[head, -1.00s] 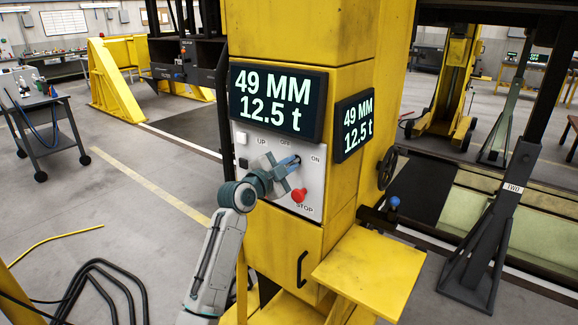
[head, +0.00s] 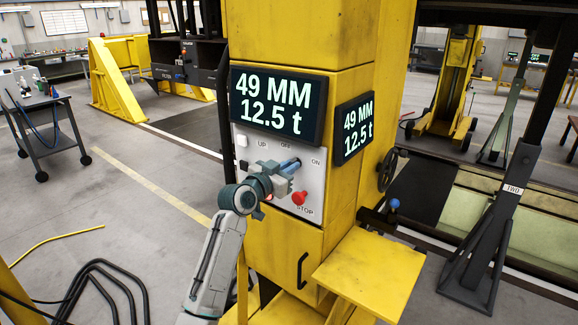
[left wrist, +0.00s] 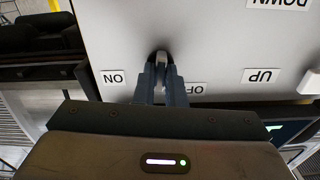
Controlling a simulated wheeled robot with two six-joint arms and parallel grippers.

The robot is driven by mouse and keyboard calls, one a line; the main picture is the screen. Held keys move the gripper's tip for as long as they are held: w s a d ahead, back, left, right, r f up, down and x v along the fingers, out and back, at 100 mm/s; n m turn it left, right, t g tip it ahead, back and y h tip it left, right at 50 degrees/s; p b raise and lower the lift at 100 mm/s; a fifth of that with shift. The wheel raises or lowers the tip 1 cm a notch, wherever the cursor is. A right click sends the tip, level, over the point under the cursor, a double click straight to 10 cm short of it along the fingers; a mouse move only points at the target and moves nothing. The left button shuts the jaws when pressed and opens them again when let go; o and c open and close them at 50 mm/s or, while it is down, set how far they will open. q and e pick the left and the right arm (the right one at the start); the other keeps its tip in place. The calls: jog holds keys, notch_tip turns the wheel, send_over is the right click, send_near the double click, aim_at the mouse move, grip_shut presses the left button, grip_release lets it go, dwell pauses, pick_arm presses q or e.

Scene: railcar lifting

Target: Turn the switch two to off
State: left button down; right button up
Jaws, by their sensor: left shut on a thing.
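A yellow lifting column (head: 352,205) carries a light grey control panel (head: 313,186) with labels UP, OFF and ON. My left gripper (head: 292,164) is at the panel, between OFF and ON, shut on the switch knob. In the left wrist view, the gripper (left wrist: 162,78) has both fingers against the small dark knob (left wrist: 160,57). The panel shows upside down there, with ON left of the fingers and OFF just right of them. The fingers hide most of the knob, so its exact pointing is unclear. No number for this switch is readable. My right gripper is not in view.
A red STOP button (head: 299,198) sits just below my gripper. Above the panel, a display (head: 277,104) reads 49 MM and 12.5 t. A yellow shelf (head: 368,272) juts out below right. A dark stand labelled TWO (head: 487,225) stands further right.

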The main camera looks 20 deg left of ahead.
pick_arm(q)
jog(key=shift+n, duration=0.5)
jog(key=c, duration=1.5)
grip_release()
jog(key=shift+s, duration=0.1)
jog(key=b+v, duration=0.3)
jog(key=v, duration=0.7)
jog(key=shift+s, duration=0.35)
